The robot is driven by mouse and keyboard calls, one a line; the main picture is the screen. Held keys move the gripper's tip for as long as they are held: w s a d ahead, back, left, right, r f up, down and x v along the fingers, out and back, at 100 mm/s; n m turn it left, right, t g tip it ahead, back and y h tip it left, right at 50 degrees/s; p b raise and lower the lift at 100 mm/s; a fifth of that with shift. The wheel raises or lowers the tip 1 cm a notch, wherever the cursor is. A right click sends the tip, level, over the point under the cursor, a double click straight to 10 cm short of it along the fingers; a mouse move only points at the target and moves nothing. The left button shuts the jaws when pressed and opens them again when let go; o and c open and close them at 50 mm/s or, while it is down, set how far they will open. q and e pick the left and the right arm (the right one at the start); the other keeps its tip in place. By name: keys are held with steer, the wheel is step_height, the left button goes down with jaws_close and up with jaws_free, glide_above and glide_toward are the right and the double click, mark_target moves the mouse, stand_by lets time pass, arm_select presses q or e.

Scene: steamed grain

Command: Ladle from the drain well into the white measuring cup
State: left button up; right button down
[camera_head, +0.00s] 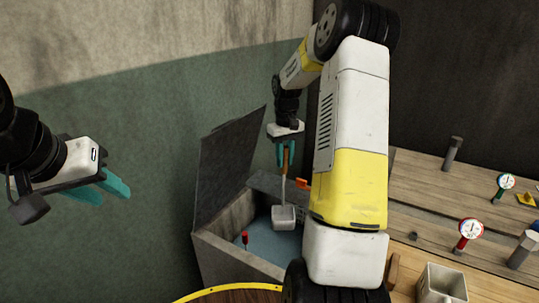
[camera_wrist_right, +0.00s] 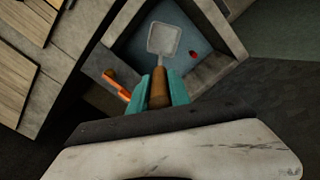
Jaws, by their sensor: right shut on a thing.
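The ladle has a wooden handle, a thin metal shaft and a square metal bowl (camera_head: 284,217). My right gripper (camera_head: 286,150) is shut on its handle, with the ladle hanging roughly upright. The right wrist view shows the handle (camera_wrist_right: 159,92) between the teal fingers and the bowl (camera_wrist_right: 163,40) over the blue-grey water. The drain well (camera_head: 212,250) is a grey box with a raised lid; whether the bowl touches the water I cannot tell. A white square-sided cup (camera_head: 442,284), likely the measuring cup, stands at the lower right. My left gripper (camera_head: 115,196) is open and empty at the left.
A red-topped float or marker (camera_head: 245,238) is in the well, and an orange piece (camera_head: 302,183) is at its edge. A wooden bench (camera_head: 425,195) with several gauges and posts lies at right. My right arm hides part of the well and bench.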

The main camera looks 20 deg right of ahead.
steer(key=shift+a+f, duration=0.1)
steer(key=shift+f, duration=0.45)
step_height(320, 180, down, 31)
stand_by(1.2)
steer(key=shift+r, duration=0.1)
stand_by(1.5)
